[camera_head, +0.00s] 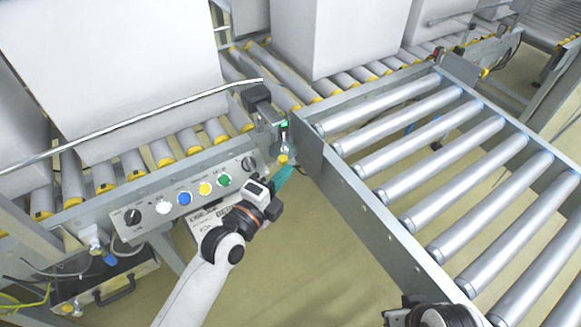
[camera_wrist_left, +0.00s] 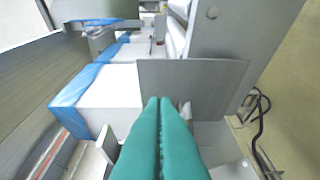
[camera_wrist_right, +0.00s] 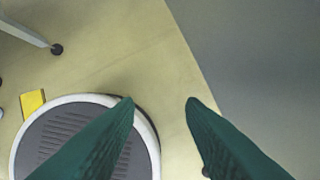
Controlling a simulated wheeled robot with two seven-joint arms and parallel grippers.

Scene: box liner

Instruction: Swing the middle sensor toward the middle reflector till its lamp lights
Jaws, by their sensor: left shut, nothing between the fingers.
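A dark box-shaped unit (camera_head: 257,95), which looks like a sensor, sits on a bracket at the conveyor corner. A small green spot (camera_head: 284,124) shows beside it; I cannot tell whether this is a lit lamp. A yellow knob-like part (camera_head: 283,158) is just below. My left gripper (camera_head: 287,170) has its teal fingers shut and empty, with the tips close to this yellow part; contact is unclear. In the left wrist view the shut fingers (camera_wrist_left: 158,100) point at a grey plate (camera_wrist_left: 195,85). I cannot make out the reflector. My right gripper (camera_wrist_right: 161,102) is open and empty over the floor.
A control panel (camera_head: 190,193) with knobs and coloured buttons lies left of my left gripper. A roller conveyor (camera_head: 430,170) with a grey side rail fills the right. Large white boxes (camera_head: 120,60) stand on the back conveyor. A black cable (camera_wrist_left: 258,120) hangs near the plate.

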